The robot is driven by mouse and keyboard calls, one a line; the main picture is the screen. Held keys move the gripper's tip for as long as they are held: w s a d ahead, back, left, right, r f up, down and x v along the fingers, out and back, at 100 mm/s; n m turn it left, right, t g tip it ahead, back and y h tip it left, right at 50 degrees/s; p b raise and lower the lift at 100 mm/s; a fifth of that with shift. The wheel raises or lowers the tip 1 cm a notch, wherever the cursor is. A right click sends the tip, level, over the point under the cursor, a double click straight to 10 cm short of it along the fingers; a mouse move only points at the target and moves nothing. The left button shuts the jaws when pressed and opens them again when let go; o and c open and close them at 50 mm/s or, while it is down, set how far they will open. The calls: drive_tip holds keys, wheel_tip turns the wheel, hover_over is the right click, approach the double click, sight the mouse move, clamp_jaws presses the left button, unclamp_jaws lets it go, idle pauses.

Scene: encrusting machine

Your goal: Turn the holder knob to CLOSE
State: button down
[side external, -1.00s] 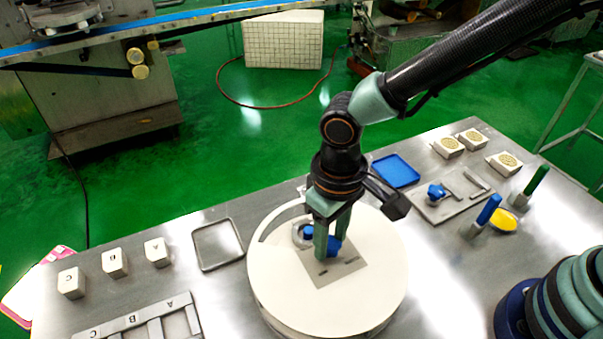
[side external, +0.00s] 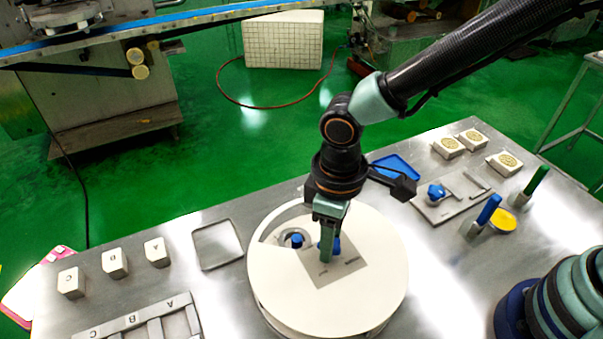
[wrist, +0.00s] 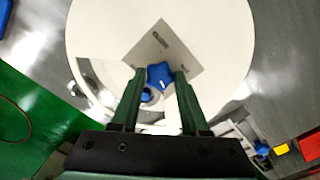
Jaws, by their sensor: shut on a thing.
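A star-shaped blue knob (wrist: 159,75) sits on a grey square plate (side external: 345,269) on top of a round cream disc (side external: 285,290). My gripper (side external: 327,256) points down and is shut on this knob, with one finger on each side in the wrist view (wrist: 157,73). In the side view the fingers hide much of the knob. Two small dark labels are on the plate, too small to read. A second blue part (side external: 297,240) shows in the curved opening of the disc, just left of my gripper.
Another blue knob (side external: 436,192) is on a grey plate at the right. Blue (side external: 488,209) and green (side external: 536,180) handles stand near it, beside a yellow disc (side external: 503,221). White blocks (side external: 115,263) and an empty metal tray (side external: 216,261) are at the left.

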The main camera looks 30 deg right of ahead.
drive_tip(key=shift+r+n, duration=0.1)
drive_tip(key=shift+n, duration=6)
drive_tip(key=shift+w+n, duration=0.1)
drive_tip(key=shift+n, duration=9.5)
